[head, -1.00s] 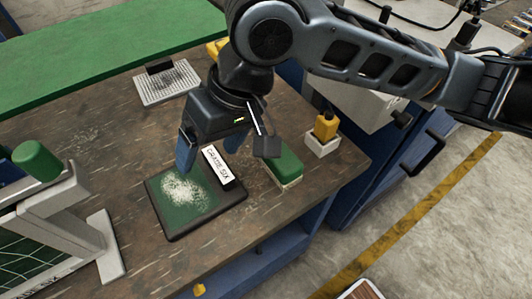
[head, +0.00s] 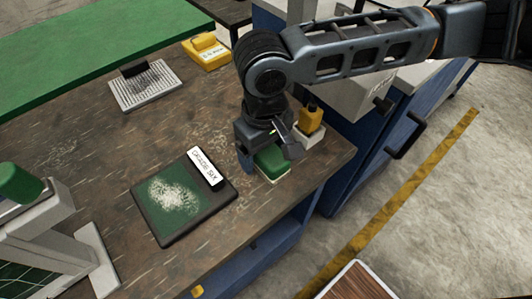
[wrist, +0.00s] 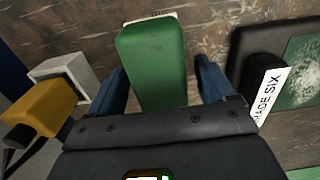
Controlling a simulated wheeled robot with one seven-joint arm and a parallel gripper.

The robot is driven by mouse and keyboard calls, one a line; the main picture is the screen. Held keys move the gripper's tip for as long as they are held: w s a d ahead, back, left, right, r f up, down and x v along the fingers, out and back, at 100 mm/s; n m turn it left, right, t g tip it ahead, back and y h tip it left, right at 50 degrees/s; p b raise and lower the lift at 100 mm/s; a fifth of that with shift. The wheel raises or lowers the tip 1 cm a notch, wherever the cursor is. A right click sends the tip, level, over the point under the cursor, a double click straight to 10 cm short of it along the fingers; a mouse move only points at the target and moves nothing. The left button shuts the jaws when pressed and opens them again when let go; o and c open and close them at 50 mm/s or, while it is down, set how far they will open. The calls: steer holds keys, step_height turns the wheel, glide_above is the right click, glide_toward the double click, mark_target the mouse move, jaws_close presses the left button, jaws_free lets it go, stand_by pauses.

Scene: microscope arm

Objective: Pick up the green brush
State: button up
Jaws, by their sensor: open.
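The green brush (head: 272,161) is a green block with a pale base, lying on the brown workbench in the head view. In the wrist view the brush (wrist: 153,65) lies lengthwise between the two blue fingers. My gripper (head: 262,160) is open, pointing down over the brush, and its fingers (wrist: 160,85) stand on either side of it with gaps visible. The brush's far end shows past the fingertips; its near end is hidden by the gripper body. I cannot tell how far the fingertips are above the bench.
A dark tray with a green surface and white powder (head: 160,228), labelled "GRADE SIX", lies left of the brush. A yellow-topped item in a white holder (head: 311,124) stands close behind. The bench's right edge is near.

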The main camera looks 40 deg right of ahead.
steer(key=shift+f, duration=0.35)
steer(key=shift+c, duration=0.2)
steer(key=c, duration=1.1)
